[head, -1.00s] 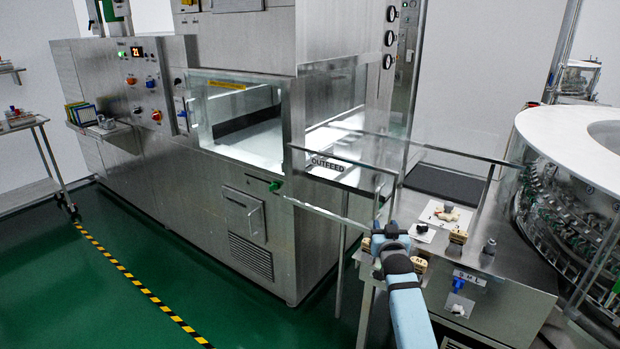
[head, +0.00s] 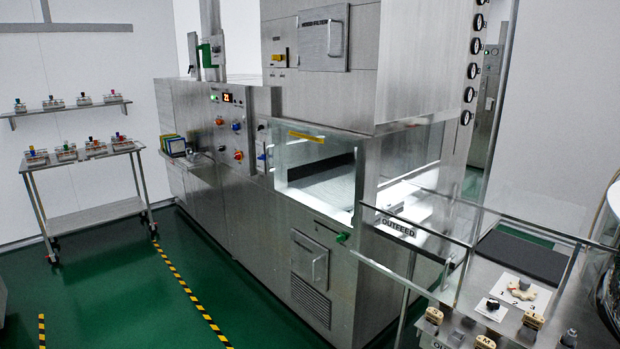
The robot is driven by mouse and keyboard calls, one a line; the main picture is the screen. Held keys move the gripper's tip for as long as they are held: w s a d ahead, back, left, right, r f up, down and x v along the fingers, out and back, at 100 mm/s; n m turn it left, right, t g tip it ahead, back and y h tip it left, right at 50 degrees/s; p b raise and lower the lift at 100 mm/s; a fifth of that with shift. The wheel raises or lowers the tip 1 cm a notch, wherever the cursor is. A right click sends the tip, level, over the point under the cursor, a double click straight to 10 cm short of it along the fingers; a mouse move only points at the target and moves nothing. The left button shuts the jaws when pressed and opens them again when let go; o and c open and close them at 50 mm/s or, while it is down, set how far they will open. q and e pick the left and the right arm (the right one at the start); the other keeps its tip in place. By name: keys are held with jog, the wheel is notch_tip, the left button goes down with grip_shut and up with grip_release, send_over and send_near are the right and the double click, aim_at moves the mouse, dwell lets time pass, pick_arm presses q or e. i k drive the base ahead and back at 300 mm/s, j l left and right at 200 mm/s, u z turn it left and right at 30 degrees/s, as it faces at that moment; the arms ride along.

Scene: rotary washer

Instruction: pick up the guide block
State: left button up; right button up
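Several small tan blocks with dark tops stand on the steel outfeed table at the bottom right: one at the left (head: 433,316), one at the right (head: 533,320), and one marked M (head: 485,342), cut by the lower picture edge. I cannot tell which of these, if any, is the guide block. A white card (head: 524,294) with numbers and a pale, reddish-marked part on it lies behind them, with a smaller white card with a black knob (head: 491,308) beside it. Neither of my grippers shows in the head view now.
The clear guard with the OUTFEED label (head: 396,227) stands left of the table. The steel washer (head: 240,130) fills the middle. A cart (head: 95,215) and wall shelf (head: 70,108) at the left hold several small sets with coloured knobs.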

aim_at(533, 320)
jog(key=z, duration=1.35)
